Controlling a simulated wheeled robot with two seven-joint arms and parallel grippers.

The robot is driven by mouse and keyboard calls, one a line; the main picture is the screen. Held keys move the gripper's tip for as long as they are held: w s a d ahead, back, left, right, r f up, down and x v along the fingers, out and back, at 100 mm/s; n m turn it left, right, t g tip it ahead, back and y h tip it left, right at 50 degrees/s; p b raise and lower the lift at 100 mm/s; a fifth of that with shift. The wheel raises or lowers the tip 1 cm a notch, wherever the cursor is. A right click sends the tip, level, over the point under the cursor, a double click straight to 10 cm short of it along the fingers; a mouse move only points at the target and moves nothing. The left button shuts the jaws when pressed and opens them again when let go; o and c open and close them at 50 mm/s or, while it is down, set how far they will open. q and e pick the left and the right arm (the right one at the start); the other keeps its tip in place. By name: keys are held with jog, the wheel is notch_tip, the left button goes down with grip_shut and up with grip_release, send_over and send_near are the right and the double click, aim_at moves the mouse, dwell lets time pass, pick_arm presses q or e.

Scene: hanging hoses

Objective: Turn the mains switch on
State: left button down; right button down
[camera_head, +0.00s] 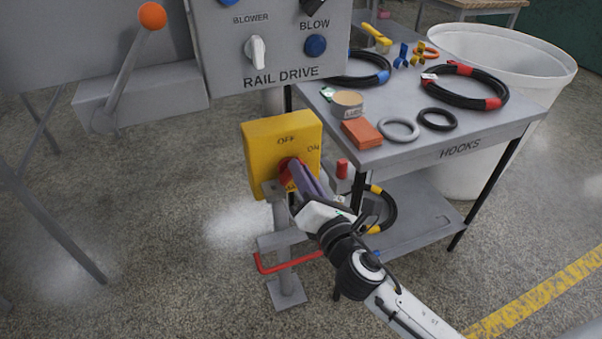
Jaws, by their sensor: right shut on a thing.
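The mains switch is a yellow box (262,133) on a grey post, with OFF marked at the top and ON at the upper right. Its red handle (287,168) sits low on the box face and is partly hidden by my gripper. My right gripper (293,176) comes in from the lower right and is shut on the red handle. The handle's exact angle is hard to make out. My left gripper is not in view.
A grey panel marked RAIL DRIVE (282,72) stands above the switch. A cart marked HOOKS (440,135) with coiled hoses (466,88) is close on the right. A red bar (290,262) sticks out low on the post. A white bin (500,45) stands behind.

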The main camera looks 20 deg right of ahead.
jog(key=shift+m, duration=0.3)
jog(key=c, duration=1.8)
grip_release()
jog(key=s+b, duration=0.1)
jog(key=s, duration=0.9)
jog(key=shift+s+d, duration=0.2)
jog(key=shift+d, duration=0.05)
